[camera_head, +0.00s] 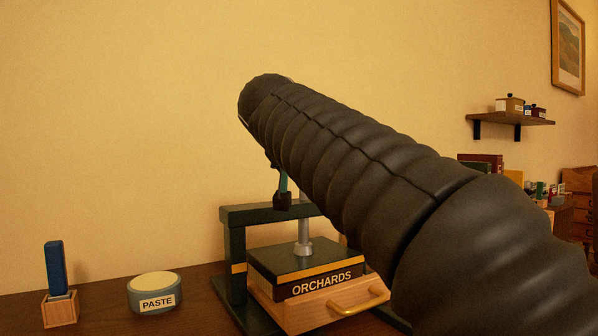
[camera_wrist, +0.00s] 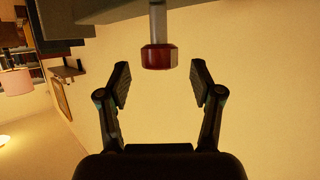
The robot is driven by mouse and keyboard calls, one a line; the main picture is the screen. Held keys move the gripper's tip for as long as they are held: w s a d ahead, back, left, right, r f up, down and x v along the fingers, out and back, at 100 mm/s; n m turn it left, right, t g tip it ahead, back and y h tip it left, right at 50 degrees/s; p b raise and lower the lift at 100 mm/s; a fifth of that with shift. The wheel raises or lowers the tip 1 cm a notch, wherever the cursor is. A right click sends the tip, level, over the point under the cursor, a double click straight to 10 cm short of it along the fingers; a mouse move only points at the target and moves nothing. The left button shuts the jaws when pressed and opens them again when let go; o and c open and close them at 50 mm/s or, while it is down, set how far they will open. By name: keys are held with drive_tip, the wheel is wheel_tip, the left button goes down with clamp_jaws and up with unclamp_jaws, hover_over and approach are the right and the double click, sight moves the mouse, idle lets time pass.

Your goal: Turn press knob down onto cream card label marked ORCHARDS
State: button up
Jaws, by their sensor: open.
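The dark red press knob (camera_wrist: 159,57) sits on a pale metal shaft (camera_wrist: 157,22) in the wrist view. My gripper (camera_wrist: 161,74) is open, with one finger on each side of the knob and a gap on both sides. In the head view my arm hides the knob; one dark fingertip shows above the press's green frame (camera_head: 236,241). The silver press foot (camera_head: 303,248) stands over a dark green-topped block; whether it touches is unclear. ORCHARDS (camera_head: 321,284) appears in pale letters on the block's dark front; I see no separate cream card.
A wooden drawer with a brass handle (camera_head: 358,302) is under the block. A paste pot (camera_head: 155,293) and a blue-handled tool in a wooden holder (camera_head: 60,308) stand left on the desk. A wall shelf (camera_head: 510,120) is at right. Bare desk lies between pot and press.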

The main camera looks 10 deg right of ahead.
drive_tip(key=v, duration=0.9)
drive_tip(key=shift+w, duration=0.1)
